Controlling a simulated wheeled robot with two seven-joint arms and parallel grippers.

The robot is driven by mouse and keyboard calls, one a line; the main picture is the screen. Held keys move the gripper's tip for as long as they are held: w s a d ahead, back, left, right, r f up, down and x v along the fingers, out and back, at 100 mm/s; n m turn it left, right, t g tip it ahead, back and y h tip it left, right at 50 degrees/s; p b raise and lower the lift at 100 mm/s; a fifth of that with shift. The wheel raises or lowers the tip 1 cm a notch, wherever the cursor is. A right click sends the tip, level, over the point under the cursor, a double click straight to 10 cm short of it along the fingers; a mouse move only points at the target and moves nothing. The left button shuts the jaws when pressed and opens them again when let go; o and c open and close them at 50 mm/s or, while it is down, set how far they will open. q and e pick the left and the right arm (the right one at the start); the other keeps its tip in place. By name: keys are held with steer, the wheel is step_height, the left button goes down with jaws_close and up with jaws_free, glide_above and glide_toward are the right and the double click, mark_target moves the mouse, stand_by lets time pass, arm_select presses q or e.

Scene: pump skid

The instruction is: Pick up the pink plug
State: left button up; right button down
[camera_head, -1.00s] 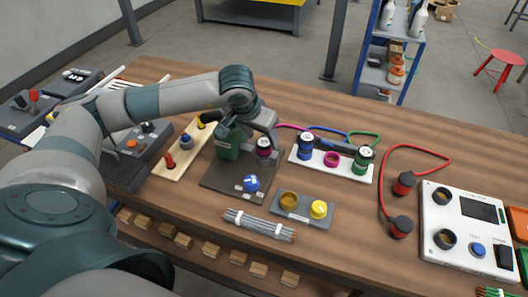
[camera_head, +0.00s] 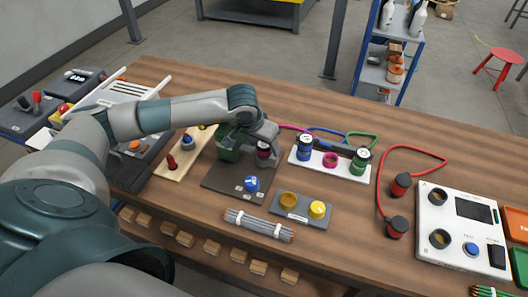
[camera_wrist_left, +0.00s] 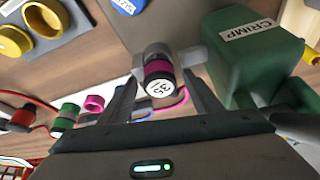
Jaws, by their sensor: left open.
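The pink plug (camera_head: 264,150) has a dark body, a pink band and a white lettered end. It sits in a grey holder beside the green crimp block (camera_head: 229,147) on a dark plate (camera_head: 226,184). In the left wrist view the plug (camera_wrist_left: 158,76) shows its lettered end toward me. My left gripper (camera_head: 268,143) is open at the plug. In the left wrist view its fingers (camera_wrist_left: 161,88) stand on either side of the plug, with gaps visible; I cannot tell whether either touches it. My right gripper is not in view.
A white rack (camera_head: 300,162) with a blue plug (camera_head: 305,147), a pink ring (camera_head: 330,160) and a green plug (camera_head: 360,161) stands to the right. A blue knob (camera_head: 251,184) is on the plate's front. A grey block (camera_head: 291,216) with yellow parts and a rod bundle (camera_head: 259,224) lie in front.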

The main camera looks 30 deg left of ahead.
arm_select(q)
steer(key=shift+w+f, duration=0.1)
steer(key=shift+f, duration=0.1)
stand_by(0.3)
steer(key=c, duration=1.3)
steer(key=shift+r, duration=0.2)
